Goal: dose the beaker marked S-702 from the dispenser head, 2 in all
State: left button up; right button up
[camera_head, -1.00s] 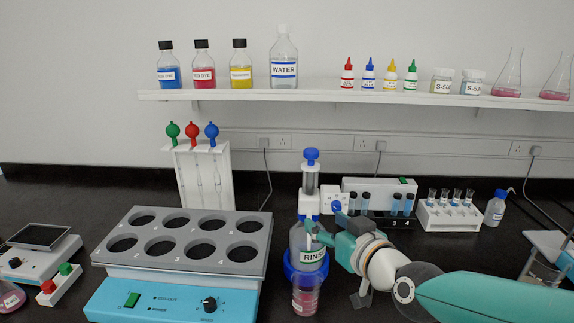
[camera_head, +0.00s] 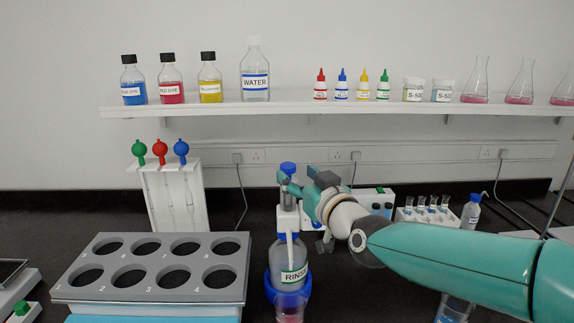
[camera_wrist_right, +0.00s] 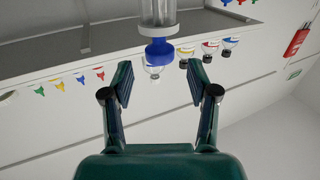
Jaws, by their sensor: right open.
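The dispenser head, a clear cylinder with a blue knob (camera_head: 288,168), stands upright on the bottle labelled RINSE (camera_head: 291,255). A vessel with pink liquid (camera_head: 290,319) shows at the bottom edge below the blue collar; no label on it is readable. I cannot make out the marking S-702 anywhere. My right gripper (camera_head: 287,187) is at the dispenser head, just below the knob's height. In the right wrist view its two fingers are open, with the blue knob (camera_wrist_right: 159,51) in line with the gap between them and apart from both. My left gripper is not in view.
A grey rack with numbered holes (camera_head: 110,293) stands left of the dispenser. A pipette stand (camera_head: 150,200) is behind it. Vial racks (camera_head: 436,221) stand to the right, partly behind my arm. A glass vessel (camera_head: 455,309) shows below my arm. The shelf (camera_head: 230,108) holds bottles and flasks.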

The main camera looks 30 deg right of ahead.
aim_at(291, 170)
jog(key=shift+w+d+p, duration=0.25)
jog(key=shift+w+p, duration=0.05)
jog(key=shift+w, duration=1.05)
jog(key=shift+w+d+p, duration=0.2)
jog(key=shift+w+p, duration=0.05)
jog(key=shift+w, duration=1.1)
grip_shut()
